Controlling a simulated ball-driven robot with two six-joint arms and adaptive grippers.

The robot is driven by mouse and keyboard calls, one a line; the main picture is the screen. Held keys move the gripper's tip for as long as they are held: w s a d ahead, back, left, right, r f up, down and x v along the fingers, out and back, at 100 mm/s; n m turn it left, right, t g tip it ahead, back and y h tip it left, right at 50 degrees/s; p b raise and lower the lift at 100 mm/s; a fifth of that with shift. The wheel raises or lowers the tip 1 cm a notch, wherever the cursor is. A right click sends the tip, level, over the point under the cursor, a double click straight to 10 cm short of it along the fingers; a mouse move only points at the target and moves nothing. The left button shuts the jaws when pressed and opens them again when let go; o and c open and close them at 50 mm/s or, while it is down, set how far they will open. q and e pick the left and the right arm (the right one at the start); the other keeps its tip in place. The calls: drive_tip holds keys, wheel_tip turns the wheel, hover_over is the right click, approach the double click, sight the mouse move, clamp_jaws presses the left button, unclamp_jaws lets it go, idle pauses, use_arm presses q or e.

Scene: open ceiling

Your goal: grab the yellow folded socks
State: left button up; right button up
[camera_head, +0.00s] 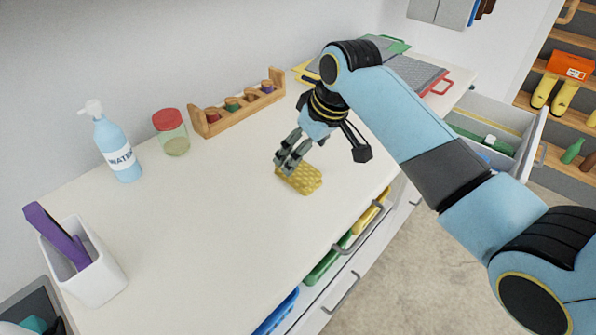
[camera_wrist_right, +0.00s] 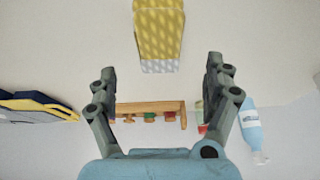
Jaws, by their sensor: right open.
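The yellow folded socks (camera_head: 300,180) lie on the white counter (camera_head: 215,215), near its front edge. They are a patterned yellow bundle with a paler band at one end. My right gripper (camera_head: 287,160) is close above them, its fingers at the far left side of the bundle in the head view. In the right wrist view the socks (camera_wrist_right: 160,32) sit at the top middle, beyond the fingertips. The right gripper (camera_wrist_right: 163,75) is open there, with nothing between its fingers. I cannot tell whether any finger touches the socks. My left gripper is out of view.
A wooden rack (camera_head: 238,114) with small jars, a red-lidded jar (camera_head: 172,133) and a water bottle (camera_head: 119,148) stand along the wall. A white holder (camera_head: 92,270) stands at the left. Open drawers (camera_head: 343,243) lie below the front edge.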

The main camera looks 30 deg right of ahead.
sight(299, 166)
drive_tip(key=x, duration=0.6)
drive_tip(key=shift+s+d+f+p, duration=0.1)
drive_tip(key=shift+f+p, duration=0.05)
drive_tip(key=shift+p, duration=0.15)
drive_tip(key=shift+f, duration=0.25)
idle(0.4)
drive_tip(key=c, duration=1.2)
drive_tip(key=shift+c, duration=0.2)
drive_tip(key=shift+r, duration=0.15)
